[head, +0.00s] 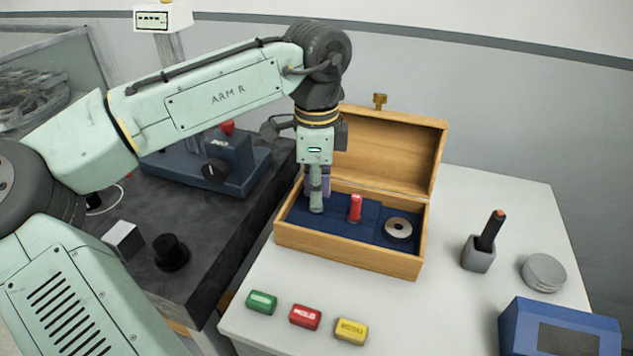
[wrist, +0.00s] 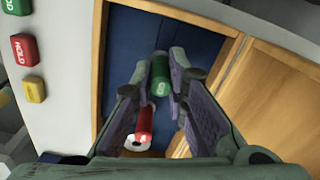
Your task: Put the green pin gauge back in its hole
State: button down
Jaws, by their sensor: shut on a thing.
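The green pin gauge (wrist: 160,78) shows in the wrist view as a green cylinder between the fingertips. My gripper (head: 317,206) is shut on it, over the left part of the wooden box (head: 345,249). In the wrist view my gripper (wrist: 160,66) has one finger on each side of the pin. In the head view the fingers mostly hide the green pin. Its lower end and its hole are hidden, so I cannot tell whether it is in the hole or above it. The blue insert (head: 338,224) lies under the gripper.
A red pin (head: 355,208) stands just right of the gripper, with a metal ring (head: 398,228) further right. The open lid (head: 395,150) rises behind. Green (head: 262,302), red (head: 305,316) and yellow (head: 351,331) tags lie in front. A grey holder (head: 479,255) stands at right.

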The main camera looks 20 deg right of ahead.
jog(key=shift+f, duration=0.2)
jog(key=c, duration=1.6)
grip_release()
jog(key=shift+f+b, duration=0.2)
jog(key=shift+b, duration=0.55)
